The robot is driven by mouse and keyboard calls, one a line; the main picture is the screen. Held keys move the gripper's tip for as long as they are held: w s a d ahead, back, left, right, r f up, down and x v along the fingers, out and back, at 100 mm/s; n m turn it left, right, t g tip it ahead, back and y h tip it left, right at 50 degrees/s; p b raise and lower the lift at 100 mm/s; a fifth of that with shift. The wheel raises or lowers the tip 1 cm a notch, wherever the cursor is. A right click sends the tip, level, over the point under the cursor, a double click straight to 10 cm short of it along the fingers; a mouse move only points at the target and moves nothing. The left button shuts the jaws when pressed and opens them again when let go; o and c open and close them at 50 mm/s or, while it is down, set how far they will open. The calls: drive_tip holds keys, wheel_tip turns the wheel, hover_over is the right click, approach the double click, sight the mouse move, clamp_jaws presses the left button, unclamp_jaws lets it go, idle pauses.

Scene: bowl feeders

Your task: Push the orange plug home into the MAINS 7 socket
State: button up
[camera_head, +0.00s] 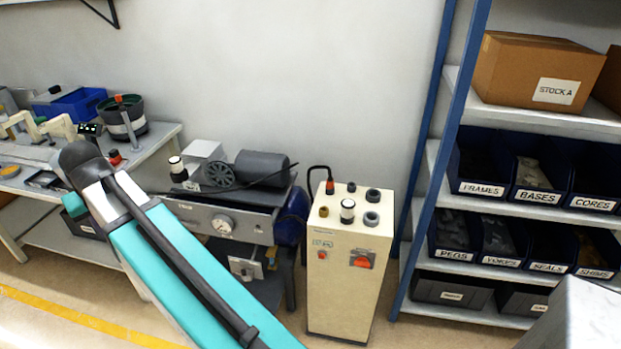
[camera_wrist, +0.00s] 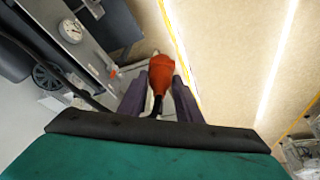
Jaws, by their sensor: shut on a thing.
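The orange plug (camera_wrist: 161,72) is held between the two dark fingers of my gripper (camera_wrist: 160,82) in the wrist view. Its black cable hangs back toward the palm. The plug's front end points away from the camera, and I cannot tell whether it touches anything. No MAINS 7 label is readable in either view, so I cannot pick out that socket. In the head view my arm reaches up to the left, and my gripper cannot be made out there.
A cream cabinet (camera_head: 345,285) with several round fittings and an orange-red piece on a black cable (camera_head: 329,187) stands right of my arm. A grey machine with a gauge (camera_head: 222,224) stands beside it. Blue shelving (camera_head: 440,130) is at the right. Floor is open in front.

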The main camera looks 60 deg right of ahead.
drive_tip(key=s+d+f+m+g+h+p, duration=0.15)
drive_tip(key=s+d+m, duration=0.3)
drive_tip(key=d, duration=0.85)
drive_tip(key=s+d+f+m+g+h+p, duration=0.15)
drive_tip(key=s+d+m, duration=0.3)
drive_tip(key=d, duration=0.75)
drive_tip(key=s+d+f+m+g+h+p, duration=0.1)
drive_tip(key=s+d+m+p, duration=0.3)
drive_tip(key=d, duration=0.9)
drive_tip(key=s+d+f+m+g+y+p, duration=0.1)
drive_tip(key=s+d+f+m+g, duration=0.1)
drive_tip(key=s+d+m, duration=0.5)
drive_tip(key=s+d+f+m+g+y+p, duration=0.1)
drive_tip(key=s+d+m, duration=0.6)
drive_tip(key=s+d, duration=0.9)
drive_tip(key=s+g, duration=0.1)
drive_tip(key=s, duration=0.7)
drive_tip(key=shift+s+d+f, duration=0.2)
drive_tip(key=shift+d+f, duration=0.15)
drive_tip(key=shift+d, duration=0.05)
drive_tip(key=shift+f, duration=0.2)
drive_tip(key=shift+f+b, duration=1.4)
drive_tip(key=shift+f, duration=1.9)
drive_tip(key=shift+w+f+b, duration=0.1)
drive_tip(key=shift+f+b, duration=0.4)
drive_tip(key=shift+b, duration=0.3)
